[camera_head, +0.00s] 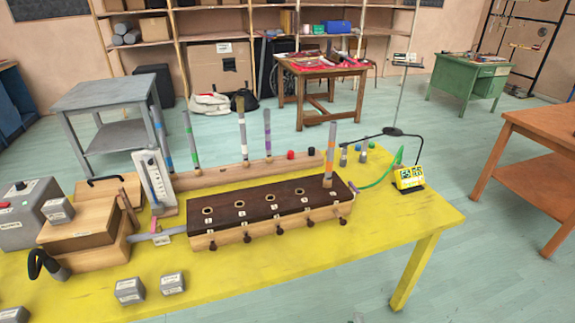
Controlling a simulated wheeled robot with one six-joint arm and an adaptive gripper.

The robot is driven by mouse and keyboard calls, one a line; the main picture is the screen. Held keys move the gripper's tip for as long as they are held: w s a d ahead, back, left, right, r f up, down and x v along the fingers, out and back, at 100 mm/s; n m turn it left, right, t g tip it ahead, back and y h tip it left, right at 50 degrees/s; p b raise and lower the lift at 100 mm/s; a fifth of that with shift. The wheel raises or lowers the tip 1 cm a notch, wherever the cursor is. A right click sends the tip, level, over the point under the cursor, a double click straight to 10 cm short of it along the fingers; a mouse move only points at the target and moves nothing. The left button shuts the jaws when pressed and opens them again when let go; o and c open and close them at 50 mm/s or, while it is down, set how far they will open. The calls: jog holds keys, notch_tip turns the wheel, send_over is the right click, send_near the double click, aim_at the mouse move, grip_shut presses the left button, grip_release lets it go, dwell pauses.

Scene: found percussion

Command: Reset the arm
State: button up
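My gripper and arm do not show clearly in the head view. The yellow table (330,275) in front of me holds a dark-topped wooden box (262,212) with a row of holes and knobs along its front. One grey tube with an orange band (330,152) stands upright in the box's right-end hole; the other holes look empty. Behind it, a wooden rack (225,175) has several upright tubes, among them one with a green band (190,140) and one with a purple band (267,135).
A wooden bellows-like box (95,250), grey box (25,220) and upright gauge (153,182) crowd the table's left. Grey blocks (129,291) lie in front. A yellow display (408,177) stands at right. The table's front right is clear; a brown table (545,150) stands beyond open floor.

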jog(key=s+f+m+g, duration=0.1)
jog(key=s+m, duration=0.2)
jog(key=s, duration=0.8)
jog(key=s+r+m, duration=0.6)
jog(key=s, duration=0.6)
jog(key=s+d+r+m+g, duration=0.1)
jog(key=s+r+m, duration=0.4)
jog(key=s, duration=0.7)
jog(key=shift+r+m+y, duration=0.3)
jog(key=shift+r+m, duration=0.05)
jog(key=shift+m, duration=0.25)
